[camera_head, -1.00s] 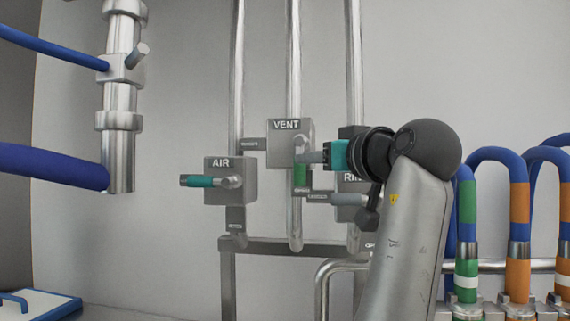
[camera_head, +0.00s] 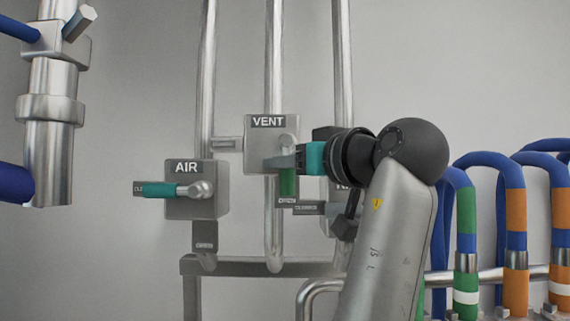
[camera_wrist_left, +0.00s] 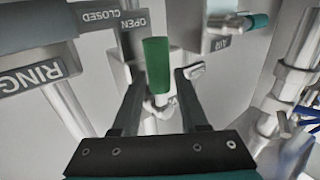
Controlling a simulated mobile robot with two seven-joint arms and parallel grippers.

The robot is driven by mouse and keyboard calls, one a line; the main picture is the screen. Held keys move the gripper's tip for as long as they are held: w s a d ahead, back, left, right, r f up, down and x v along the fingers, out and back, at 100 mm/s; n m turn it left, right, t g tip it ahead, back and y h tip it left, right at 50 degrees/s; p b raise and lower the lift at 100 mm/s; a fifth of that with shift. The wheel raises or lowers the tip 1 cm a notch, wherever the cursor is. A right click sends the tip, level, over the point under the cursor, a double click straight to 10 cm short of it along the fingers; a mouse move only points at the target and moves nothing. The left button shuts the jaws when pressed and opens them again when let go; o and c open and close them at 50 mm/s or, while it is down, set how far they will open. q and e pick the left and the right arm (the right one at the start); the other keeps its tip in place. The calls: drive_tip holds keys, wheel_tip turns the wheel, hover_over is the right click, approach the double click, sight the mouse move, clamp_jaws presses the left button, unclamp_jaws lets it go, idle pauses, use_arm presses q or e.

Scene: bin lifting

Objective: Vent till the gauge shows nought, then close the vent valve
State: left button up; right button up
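The VENT valve box (camera_head: 262,133) is in the middle of the head view. Its green handle (camera_head: 287,183) hangs straight down toward an OPEN label; it also shows in the left wrist view (camera_wrist_left: 157,65). My left gripper (camera_head: 275,162) is at the handle's upper part, near the pivot. In the left wrist view its two dark fingers (camera_wrist_left: 158,92) are apart, one on each side of the handle, with gaps beside it. I cannot tell whether either finger touches it. No gauge is in view. My right gripper is not in view.
The AIR valve box (camera_head: 190,205), with a teal handle (camera_head: 160,190) pointing left, is lower left of VENT. Banded hoses (camera_head: 515,205) stand at right.

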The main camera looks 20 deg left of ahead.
use_arm(q)
clamp_jaws()
idle(1.3)
